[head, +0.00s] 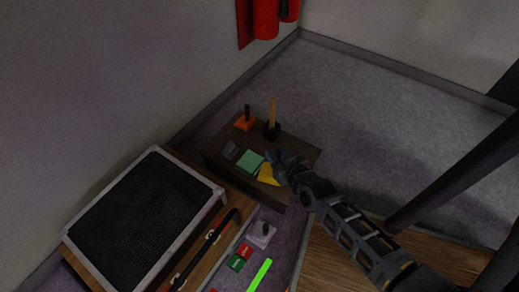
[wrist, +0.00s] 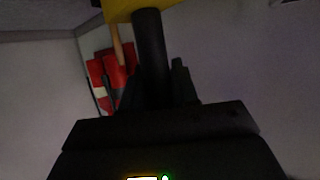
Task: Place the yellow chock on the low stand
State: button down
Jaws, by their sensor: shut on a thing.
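The yellow chock (head: 267,175) is by my gripper (head: 283,163) in the head view, over the front right part of the low dark brown stand (head: 251,143). In the wrist view the chock's yellow body (wrist: 135,9) is cut off by the top edge, with a dark post (wrist: 150,55) running from it to my gripper (wrist: 172,85). My gripper is shut on the chock, seemingly by this post. The chock is beside or overlaps a green square (head: 250,162) on the stand. I cannot tell whether the chock touches the stand.
An orange block with a dark handle (head: 244,123), a black block with a wooden handle (head: 271,130) and a grey piece (head: 230,150) are on the stand. A black-topped case (head: 145,215) is at left. Red cylinders (head: 265,18) hang on the wall. Carpet beyond is clear.

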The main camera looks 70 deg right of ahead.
jog(key=s+d+f+m+g+h, duration=0.2)
jog(key=s+d+m+g, duration=0.15)
jog(key=s, duration=1.05)
jog(key=w+d+f+b, duration=0.2)
jog(key=w+f+b, duration=0.3)
jog(key=w+f, duration=0.6)
jog(key=shift+d+b, duration=0.25)
jog(key=shift+b, duration=0.15)
jog(key=c, duration=0.9)
grip_release()
jog(key=shift+f, duration=0.15)
jog(key=shift+o, duration=0.2)
